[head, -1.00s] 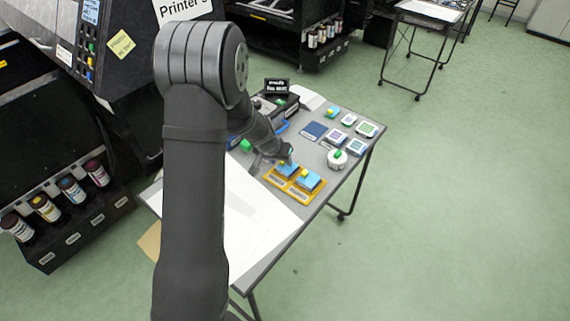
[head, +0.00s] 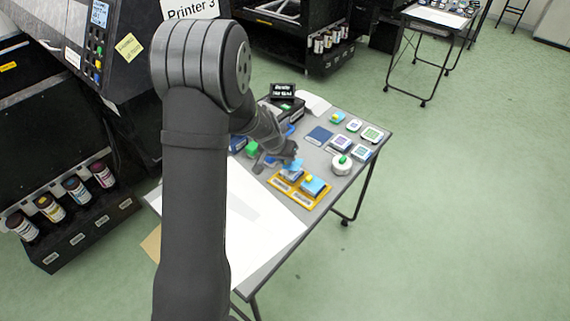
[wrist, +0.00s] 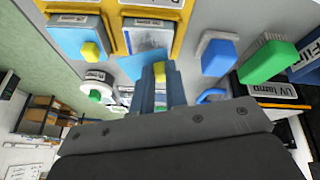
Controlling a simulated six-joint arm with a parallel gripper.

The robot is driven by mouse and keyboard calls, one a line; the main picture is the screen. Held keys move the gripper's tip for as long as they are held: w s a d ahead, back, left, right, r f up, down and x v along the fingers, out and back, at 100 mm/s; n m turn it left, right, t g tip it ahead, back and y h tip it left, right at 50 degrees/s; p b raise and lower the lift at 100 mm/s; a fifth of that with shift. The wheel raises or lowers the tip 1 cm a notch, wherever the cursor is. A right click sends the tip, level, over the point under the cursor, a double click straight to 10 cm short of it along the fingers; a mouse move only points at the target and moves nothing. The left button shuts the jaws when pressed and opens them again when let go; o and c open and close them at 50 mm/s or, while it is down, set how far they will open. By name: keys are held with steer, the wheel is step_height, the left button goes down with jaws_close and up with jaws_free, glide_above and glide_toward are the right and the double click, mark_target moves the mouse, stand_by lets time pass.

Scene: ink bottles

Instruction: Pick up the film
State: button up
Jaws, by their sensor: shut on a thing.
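A light-blue film with a yellow knob is in my gripper (wrist: 160,88). The yellow knob (wrist: 159,69) sits between the fingers, and part of the blue film (wrist: 131,66) shows beside them in the wrist view. In the head view my gripper (head: 290,160) is over the left slot of the yellow tray (head: 299,197), with the film (head: 294,165) just above it. The left slot shows a grey-blue surface. A second blue film (head: 314,185) with a yellow knob lies in the right slot. My fingers hide part of the held film.
A white round thing with a green knob (head: 341,163) stands right of the tray. Several small square pads and a dark blue pad (head: 319,136) lie behind. White paper (head: 255,215) covers the near table.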

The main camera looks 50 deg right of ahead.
steer(key=s+r, duration=1.1)
steer(key=r, duration=0.2)
steer(key=shift+s+a+r, duration=0.15)
steer(key=shift+s+a, duration=0.1)
steer(key=shift+s, duration=0.05)
stand_by(0.3)
